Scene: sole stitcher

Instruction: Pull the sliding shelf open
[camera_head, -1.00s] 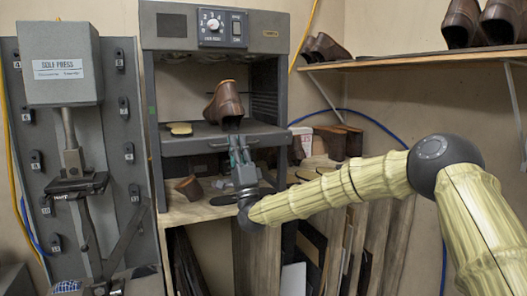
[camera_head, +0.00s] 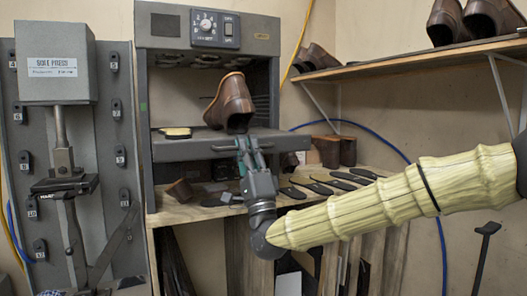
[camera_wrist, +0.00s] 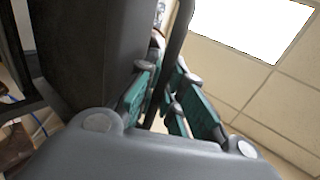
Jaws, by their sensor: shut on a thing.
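The sliding shelf (camera_head: 195,150) is a dark grey slab in the grey cabinet (camera_head: 144,110). Its front sticks out past the cabinet's right post. A brown shoe (camera_head: 231,103) stands on it, and a yellowish sole piece (camera_head: 175,132) lies at its left. In the wrist view, the green-padded fingers (camera_wrist: 160,95) are around the dark handle bar (camera_wrist: 180,45), beside a large dark surface that looks like the shelf front (camera_wrist: 95,50).
A wooden bench (camera_head: 300,196) below the shelf holds several dark soles (camera_head: 312,185) and brown blocks. A sole press (camera_head: 58,75) stands at the left. A wall shelf (camera_head: 430,64) with shoes is at the upper right. The space before the cabinet is open.

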